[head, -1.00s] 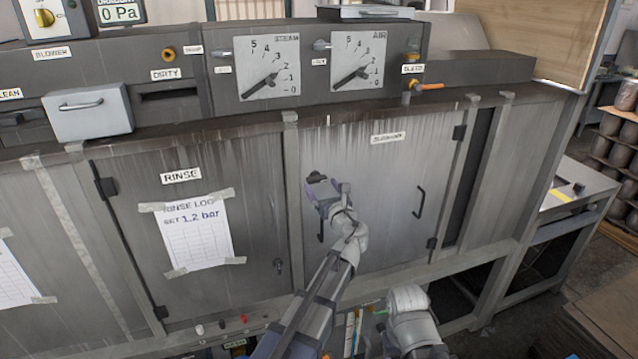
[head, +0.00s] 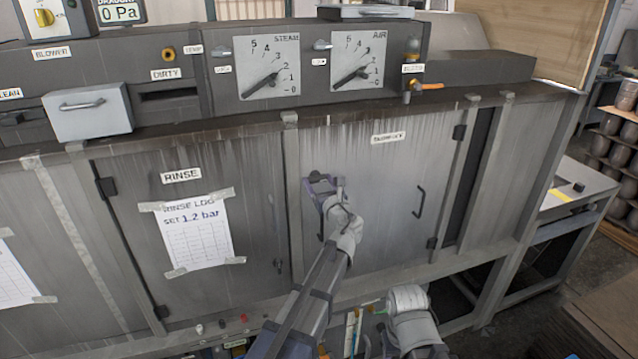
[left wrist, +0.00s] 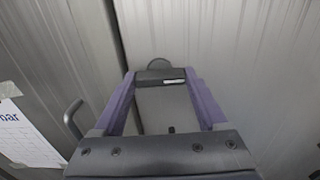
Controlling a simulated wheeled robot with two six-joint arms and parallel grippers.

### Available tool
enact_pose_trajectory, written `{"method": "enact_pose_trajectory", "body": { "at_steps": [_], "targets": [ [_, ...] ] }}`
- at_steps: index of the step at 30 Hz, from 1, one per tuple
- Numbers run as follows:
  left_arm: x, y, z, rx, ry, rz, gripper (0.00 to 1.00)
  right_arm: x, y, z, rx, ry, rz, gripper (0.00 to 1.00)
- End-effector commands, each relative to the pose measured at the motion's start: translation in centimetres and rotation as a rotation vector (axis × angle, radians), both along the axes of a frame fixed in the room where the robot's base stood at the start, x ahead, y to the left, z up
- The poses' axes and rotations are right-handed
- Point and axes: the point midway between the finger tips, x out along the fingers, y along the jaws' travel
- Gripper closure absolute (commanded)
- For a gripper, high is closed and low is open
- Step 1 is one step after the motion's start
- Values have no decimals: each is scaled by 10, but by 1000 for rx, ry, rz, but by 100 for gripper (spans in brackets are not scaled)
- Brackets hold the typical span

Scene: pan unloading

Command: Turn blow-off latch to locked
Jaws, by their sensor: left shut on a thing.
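The blow-off latch (head: 315,176) is a dark knob with a short bar near the left edge of the blow-off door (head: 385,185). My left gripper (head: 324,188) is at the latch, its purple fingers on either side of it. In the left wrist view the fingers (left wrist: 160,80) close on the dark latch bar (left wrist: 150,75), which lies across between the fingertips and has a small pale mark. The rounded latch base (left wrist: 158,64) shows just beyond. The fingers partly hide the latch. My right gripper does not show; only part of that arm is at the bottom.
The blow-off door has a black pull handle (head: 420,202) on its right. The closed rinse door (head: 240,220) with a taped log sheet (head: 197,233) stands to the left. Steam and air gauges (head: 358,62) sit above. A dark curved handle (left wrist: 73,118) shows in the left wrist view.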

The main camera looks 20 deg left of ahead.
Motion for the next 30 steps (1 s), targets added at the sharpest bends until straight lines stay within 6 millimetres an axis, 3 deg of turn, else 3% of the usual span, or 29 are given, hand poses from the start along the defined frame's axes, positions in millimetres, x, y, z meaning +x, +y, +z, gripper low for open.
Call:
{"method": "enact_pose_trajectory", "body": {
  "at_steps": [3,14,30],
  "targets": [
    [0,0,0,0,0,0,81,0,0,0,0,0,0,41],
    [0,0,0,-75,-51,0,81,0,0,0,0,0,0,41],
    [0,0,0,-474,-320,0,81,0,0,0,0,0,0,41]
  ]
}}
